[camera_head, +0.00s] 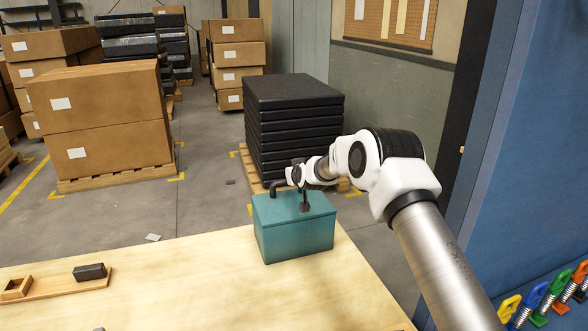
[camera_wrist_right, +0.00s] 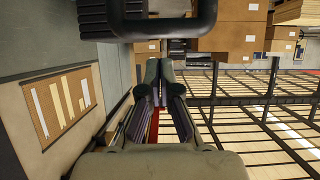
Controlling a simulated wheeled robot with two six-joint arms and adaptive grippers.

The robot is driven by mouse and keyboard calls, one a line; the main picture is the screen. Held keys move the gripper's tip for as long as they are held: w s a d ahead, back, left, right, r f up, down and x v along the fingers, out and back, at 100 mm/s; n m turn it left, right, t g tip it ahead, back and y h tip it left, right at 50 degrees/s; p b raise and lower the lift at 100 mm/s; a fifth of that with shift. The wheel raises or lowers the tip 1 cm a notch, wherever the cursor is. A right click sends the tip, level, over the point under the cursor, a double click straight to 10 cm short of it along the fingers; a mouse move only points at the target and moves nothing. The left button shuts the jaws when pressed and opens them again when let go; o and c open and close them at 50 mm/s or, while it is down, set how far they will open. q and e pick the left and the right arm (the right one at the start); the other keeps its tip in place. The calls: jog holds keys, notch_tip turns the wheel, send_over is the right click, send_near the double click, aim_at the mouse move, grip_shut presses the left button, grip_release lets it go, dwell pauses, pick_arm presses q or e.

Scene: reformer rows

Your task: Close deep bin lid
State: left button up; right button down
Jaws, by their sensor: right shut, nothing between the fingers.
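The teal deep bin (camera_head: 293,240) stands at the far right edge of the wooden table in the head view. Its teal lid (camera_head: 318,206) lies flat across the top, with no clear gap visible. A dark arched handle (camera_head: 277,187) rises from the lid; a dark loop, likely this handle, fills the top of the right wrist view (camera_wrist_right: 165,28). My right gripper (camera_head: 292,176) is over the lid at the handle, shut and empty. In the right wrist view its fingers (camera_wrist_right: 166,68) are together beside the loop; contact is unclear. My left gripper is out of view.
A wooden holder (camera_head: 60,287) with a dark block (camera_head: 90,272) lies at the table's left. The table's middle is clear. A stack of black slabs (camera_head: 292,120) stands behind the bin, and a blue panel (camera_head: 530,170) with colored clips is at the right.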

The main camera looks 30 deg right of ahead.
jog(key=s+a+r, duration=0.2)
jog(key=s+r, duration=0.6)
jog(key=shift+s+r, duration=0.2)
jog(key=shift+r, duration=0.15)
